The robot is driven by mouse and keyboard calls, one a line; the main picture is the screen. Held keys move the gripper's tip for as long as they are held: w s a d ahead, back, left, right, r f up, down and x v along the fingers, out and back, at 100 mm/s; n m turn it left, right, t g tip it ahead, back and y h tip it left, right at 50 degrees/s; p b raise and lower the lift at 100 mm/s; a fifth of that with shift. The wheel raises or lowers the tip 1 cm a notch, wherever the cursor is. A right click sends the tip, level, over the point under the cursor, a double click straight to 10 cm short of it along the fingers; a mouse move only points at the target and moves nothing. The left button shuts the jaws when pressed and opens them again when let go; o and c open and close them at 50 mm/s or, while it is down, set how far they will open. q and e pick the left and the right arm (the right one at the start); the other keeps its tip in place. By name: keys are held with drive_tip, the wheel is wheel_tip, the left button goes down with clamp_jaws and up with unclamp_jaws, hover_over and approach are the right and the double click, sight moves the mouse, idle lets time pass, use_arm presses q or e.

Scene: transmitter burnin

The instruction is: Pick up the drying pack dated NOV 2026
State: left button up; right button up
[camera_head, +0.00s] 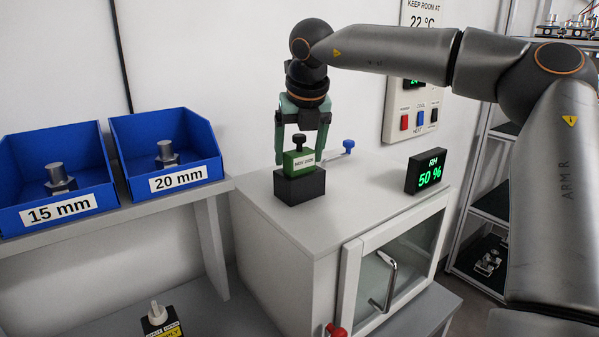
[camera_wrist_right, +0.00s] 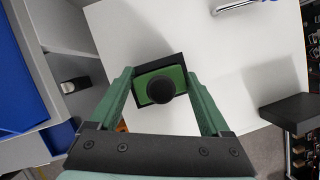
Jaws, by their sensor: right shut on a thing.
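The green drying pack (camera_head: 298,162) has a black knob on top and a white label reading NOV 2026. It is upright in the mouth of a black block-shaped holder (camera_head: 300,187) on the white cabinet top. My right gripper (camera_head: 300,156) points down from above and is shut on the pack, one finger on each side. In the right wrist view the pack (camera_wrist_right: 175,73) shows between the fingers (camera_wrist_right: 160,76), with its round knob in front. The pack's lower part is hidden in the holder. My left gripper is not in view.
On the cabinet (camera_head: 370,185) stand an RH 50 % display (camera_head: 427,172) and a small blue valve (camera_head: 348,145). The cabinet has a glass door (camera_head: 392,270) with a handle. Blue bins labelled 15 mm (camera_head: 60,213) and 20 mm (camera_head: 178,184) sit on a shelf at left.

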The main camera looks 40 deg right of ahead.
drive_tip(key=c, duration=0.3)
drive_tip(key=shift+r, duration=0.2)
